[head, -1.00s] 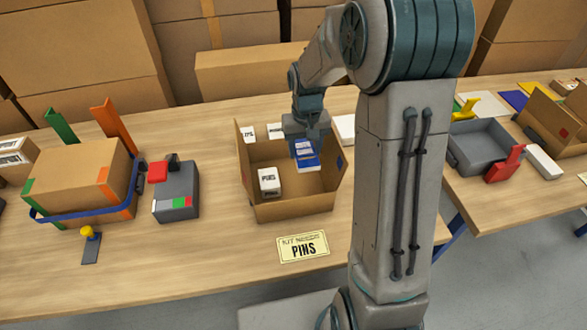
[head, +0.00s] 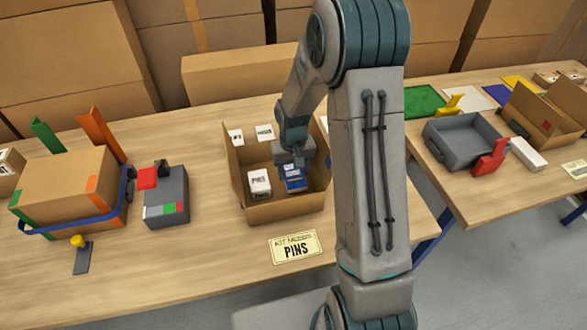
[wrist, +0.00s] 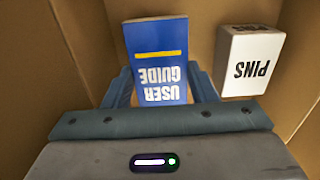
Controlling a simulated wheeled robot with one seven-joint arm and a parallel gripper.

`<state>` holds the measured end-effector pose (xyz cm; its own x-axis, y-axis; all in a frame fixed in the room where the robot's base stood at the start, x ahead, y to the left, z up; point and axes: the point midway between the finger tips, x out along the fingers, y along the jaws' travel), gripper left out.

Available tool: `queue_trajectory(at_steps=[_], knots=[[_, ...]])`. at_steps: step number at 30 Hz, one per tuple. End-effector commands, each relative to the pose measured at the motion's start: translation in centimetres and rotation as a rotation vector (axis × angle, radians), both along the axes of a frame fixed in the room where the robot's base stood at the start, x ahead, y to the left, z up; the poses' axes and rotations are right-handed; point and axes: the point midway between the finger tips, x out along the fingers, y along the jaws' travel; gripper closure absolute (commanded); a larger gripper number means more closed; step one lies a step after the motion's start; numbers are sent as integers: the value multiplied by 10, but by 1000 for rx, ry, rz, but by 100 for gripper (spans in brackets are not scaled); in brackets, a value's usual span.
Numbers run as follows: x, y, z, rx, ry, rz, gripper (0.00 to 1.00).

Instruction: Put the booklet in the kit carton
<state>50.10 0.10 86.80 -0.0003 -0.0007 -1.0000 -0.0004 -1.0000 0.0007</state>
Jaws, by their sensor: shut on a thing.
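The open brown kit carton (head: 290,207) stands on the table, with a white PINS box (head: 259,180) inside it. My gripper (head: 292,163) is down inside the carton, to the right of the PINS box. It is shut on the blue booklet (head: 294,184), marked USER GUIDE. In the wrist view the booklet (wrist: 158,60) lies between the two fingers (wrist: 160,85), with the PINS box (wrist: 250,60) beside it, apart. I cannot tell whether the booklet touches the carton floor.
At left are a grey device (head: 166,207) and a strapped brown box (head: 68,187). A grey tray (head: 462,160) and another carton (head: 540,120) stand on the right table.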

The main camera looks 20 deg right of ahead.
Motion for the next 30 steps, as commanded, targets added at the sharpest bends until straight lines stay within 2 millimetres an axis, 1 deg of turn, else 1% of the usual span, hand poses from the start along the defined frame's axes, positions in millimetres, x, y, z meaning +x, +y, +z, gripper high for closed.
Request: queue_trajectory(at_steps=[1,7,11,12,13,23,26,29,30], knots=[[0,0,-3,0,0,0,72],[0,0,-9,0,0,0,72],[0,0,-9,0,0,0,72],[0,0,-9,0,0,0,42],[0,0,-9,0,0,0,39],[0,0,-7,0,0,0,39],[0,0,0,0,0,0,39],[1,0,11,0,-3,0,39],[2,0,17,0,-6,0,39]])
